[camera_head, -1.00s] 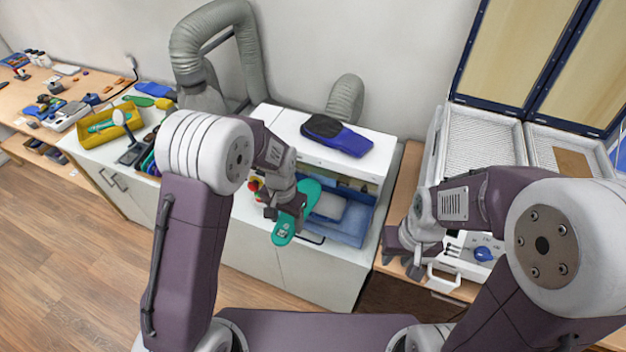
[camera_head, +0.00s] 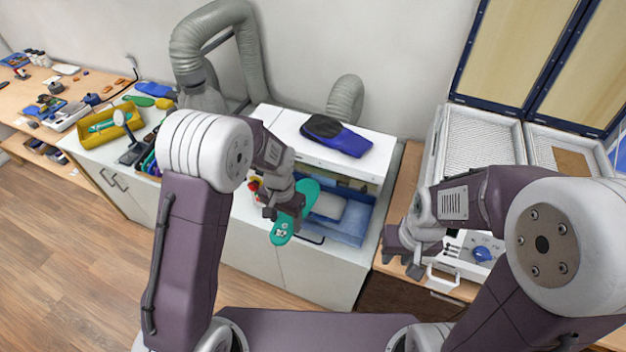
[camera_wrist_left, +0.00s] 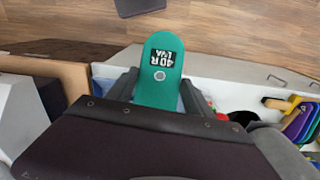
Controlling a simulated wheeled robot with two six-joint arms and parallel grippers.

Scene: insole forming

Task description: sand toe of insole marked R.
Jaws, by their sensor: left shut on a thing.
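A green insole (camera_head: 283,230) is held in my left gripper (camera_head: 286,207) in front of the white machine (camera_head: 335,155). In the left wrist view the insole (camera_wrist_left: 161,75) sits between the two fingers (camera_wrist_left: 160,95); its outer end carries a black label reading "40 R" with more letters below, and a round grey spot. The gripper covers the insole's middle in the head view; its other end shows beyond, near the machine's opening. My right gripper (camera_head: 405,262) hangs empty at the right, its fingers seemingly apart.
The machine has a blue open tray (camera_head: 345,228) and a dark-and-blue item (camera_head: 337,135) on top. A red button (camera_head: 254,184) is close to my left gripper. A yellow bin (camera_head: 98,125) stands left. At right are a blue knob (camera_head: 482,254) and a white perforated bed (camera_head: 483,140).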

